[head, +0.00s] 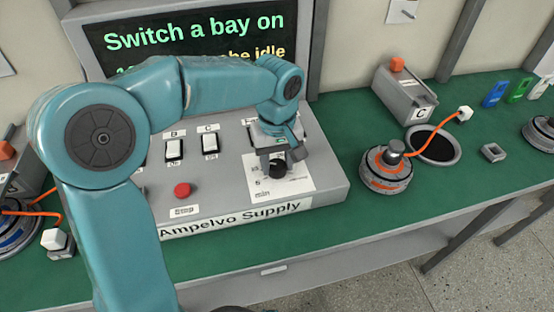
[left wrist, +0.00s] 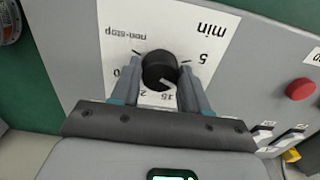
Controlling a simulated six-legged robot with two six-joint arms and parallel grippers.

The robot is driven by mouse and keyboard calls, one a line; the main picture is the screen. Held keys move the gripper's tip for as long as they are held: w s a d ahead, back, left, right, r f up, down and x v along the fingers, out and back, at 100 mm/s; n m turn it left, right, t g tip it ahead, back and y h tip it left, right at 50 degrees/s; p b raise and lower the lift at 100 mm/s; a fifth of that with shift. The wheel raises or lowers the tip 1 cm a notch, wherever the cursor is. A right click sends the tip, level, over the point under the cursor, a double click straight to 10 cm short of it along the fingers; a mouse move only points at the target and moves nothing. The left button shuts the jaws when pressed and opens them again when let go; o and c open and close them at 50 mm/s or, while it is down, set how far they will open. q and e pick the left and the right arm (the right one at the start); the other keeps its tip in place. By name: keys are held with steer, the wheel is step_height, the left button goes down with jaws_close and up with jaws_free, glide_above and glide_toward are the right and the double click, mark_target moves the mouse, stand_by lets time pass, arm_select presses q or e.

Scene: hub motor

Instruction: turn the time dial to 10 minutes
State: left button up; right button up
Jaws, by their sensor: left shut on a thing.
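The time dial (head: 278,170) is a black round knob on a white label plate on the grey supply console. In the left wrist view the dial (left wrist: 158,66) shows a pale pointer mark on its lower right side, roughly towards the printed 15. "Min", "5" and "non-stop" are readable around it; other numbers are partly covered by the fingers. My left gripper (head: 279,163) is shut on the dial, with one finger on each side of it in the left wrist view (left wrist: 160,80). My right gripper is not in view.
The console has a red button (head: 182,190) and white rocker switches (head: 210,144) left of the dial. A screen (head: 190,35) stands behind. A hub motor (head: 386,172) with an orange cable, and a grey box (head: 404,95) marked C, stand right on the green bench.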

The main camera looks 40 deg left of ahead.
mark_target(277, 164)
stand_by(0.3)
arm_select(q)
steer(key=o, duration=1)
steer(key=shift+w+a, duration=0.1)
steer(key=shift+o, duration=0.2)
step_height(277, 164, up, 16)
steer(key=p, duration=0.3)
steer(key=shift+r+p, duration=0.15)
steer(key=shift+p, duration=0.2)
